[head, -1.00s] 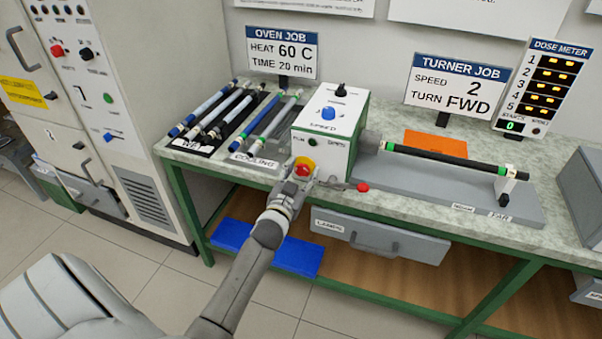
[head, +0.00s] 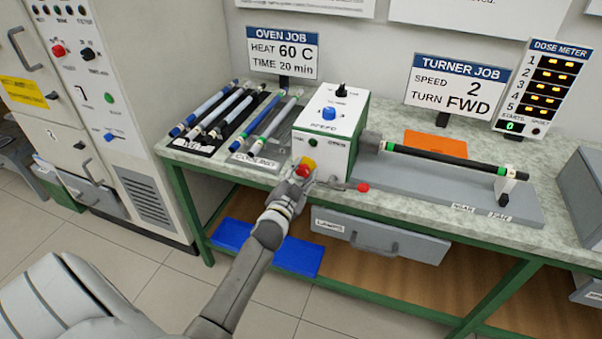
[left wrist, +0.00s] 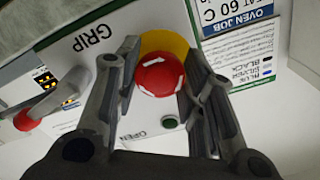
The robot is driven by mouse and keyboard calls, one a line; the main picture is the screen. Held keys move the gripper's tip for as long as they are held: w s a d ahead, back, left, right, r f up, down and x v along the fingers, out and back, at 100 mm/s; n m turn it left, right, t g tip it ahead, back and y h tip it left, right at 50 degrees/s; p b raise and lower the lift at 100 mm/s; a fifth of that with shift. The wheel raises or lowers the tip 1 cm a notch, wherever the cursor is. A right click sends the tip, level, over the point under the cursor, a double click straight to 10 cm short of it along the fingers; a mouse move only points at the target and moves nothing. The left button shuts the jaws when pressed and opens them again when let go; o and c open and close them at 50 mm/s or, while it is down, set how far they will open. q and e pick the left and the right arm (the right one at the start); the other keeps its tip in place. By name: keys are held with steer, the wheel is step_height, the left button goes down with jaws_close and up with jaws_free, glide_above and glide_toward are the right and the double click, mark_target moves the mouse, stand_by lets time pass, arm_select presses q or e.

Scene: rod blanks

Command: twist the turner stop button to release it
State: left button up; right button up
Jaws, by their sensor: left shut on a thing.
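The stop button is a red mushroom head with white arrows (left wrist: 160,76) on a yellow base (left wrist: 163,43), on the front of the white turner box (head: 322,155). In the head view the red head (head: 303,171) is partly covered by my left gripper (head: 299,178). In the left wrist view the left gripper's two fingers (left wrist: 163,75) stand on either side of the red head, shut on it. A dark rod with green bands (head: 440,160) lies in the turner, to the right of the box. My right gripper is out of view.
A lever with a red knob (head: 362,187) sticks out close to the right of the gripper. Racks of rods (head: 235,162) stand to the left of the box. A grey drawer (head: 380,240) is below the bench edge. The floor in front is clear.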

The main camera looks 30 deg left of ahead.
arm_select(q)
steer(key=shift+w+r+m, duration=0.1)
steer(key=shift+r+m, duration=0.05)
steer(key=shift+m, duration=0.7)
steer(key=shift+r+m, duration=0.1)
steer(key=shift+m, duration=1.05)
steer(key=o, duration=0.7)
steer(key=shift+c, duration=0.2)
steer(key=o, duration=0.4)
steer(key=shift+w+f, duration=0.15)
steer(key=shift+s+f, duration=0.1)
steer(key=shift+s, duration=0.1)
steer(key=shift+s+d, duration=0.1)
steer(key=shift+s, duration=0.25)
steer(key=v, duration=1.1)
